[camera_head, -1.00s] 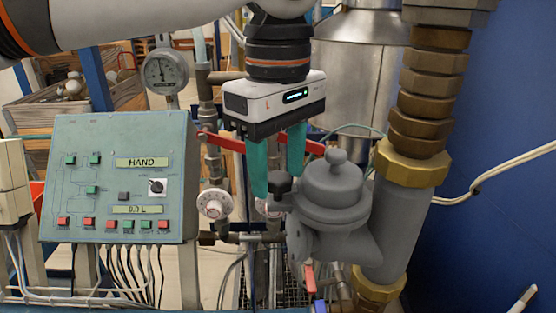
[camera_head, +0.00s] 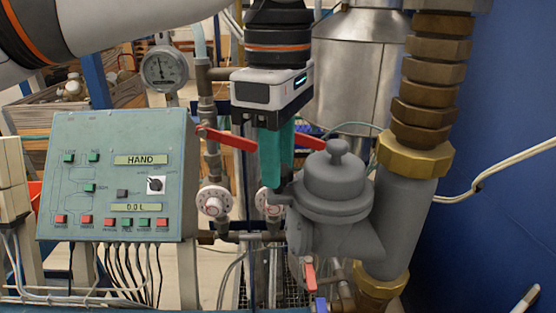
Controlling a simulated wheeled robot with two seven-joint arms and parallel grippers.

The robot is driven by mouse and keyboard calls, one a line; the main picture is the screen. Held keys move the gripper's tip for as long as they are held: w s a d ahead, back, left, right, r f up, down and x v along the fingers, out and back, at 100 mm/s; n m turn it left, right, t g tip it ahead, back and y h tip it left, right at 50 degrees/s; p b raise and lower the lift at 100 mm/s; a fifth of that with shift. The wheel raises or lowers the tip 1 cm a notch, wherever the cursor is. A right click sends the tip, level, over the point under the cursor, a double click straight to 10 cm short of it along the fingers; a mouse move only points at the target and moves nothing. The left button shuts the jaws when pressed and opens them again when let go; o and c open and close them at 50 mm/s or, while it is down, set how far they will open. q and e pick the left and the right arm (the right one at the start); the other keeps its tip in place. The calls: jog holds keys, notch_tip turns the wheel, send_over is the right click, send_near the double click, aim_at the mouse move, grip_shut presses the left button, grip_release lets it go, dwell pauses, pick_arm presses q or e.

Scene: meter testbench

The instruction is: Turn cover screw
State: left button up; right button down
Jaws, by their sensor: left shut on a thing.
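The grey meter (camera_head: 335,210) has a round domed lid with a small knob on top, in the right half of the head view. The dark cover screw (camera_head: 281,198) sits at the left edge of the lid, mostly hidden behind the fingers. My left gripper (camera_head: 272,186) points down with teal fingers and is shut on the cover screw. One finger largely covers the other from this side. My right gripper is not in view.
A green control panel (camera_head: 85,190) stands at the left. Red lever handles (camera_head: 228,139) and a pressure gauge (camera_head: 163,69) are behind the gripper. A thick pipe with brass fittings (camera_head: 415,155) rises close to the meter's right side.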

pick_arm(q)
jog(key=n+b, duration=0.1)
jog(key=n, duration=0.2)
jog(key=shift+n, duration=0.4)
jog(key=n+b, duration=0.1)
jog(key=n, duration=0.2)
jog(key=shift+n, duration=0.3)
jog(key=n+b, duration=0.1)
jog(key=n, duration=0.2)
jog(key=shift+n, duration=0.3)
jog(key=n+b, duration=0.1)
jog(key=n, duration=0.3)
jog(key=shift+r+n, duration=0.1)
jog(key=shift+n, duration=0.2)
jog(key=n+b, duration=0.2)
jog(key=n, duration=0.4)
jog(key=n+b, duration=0.1)
jog(key=n, duration=0.3)
jog(key=shift+n, duration=0.3)
jog(key=shift+r+n+b, duration=0.1)
jog(key=shift+n+b, duration=0.4)
jog(key=shift+n, duration=0.8)
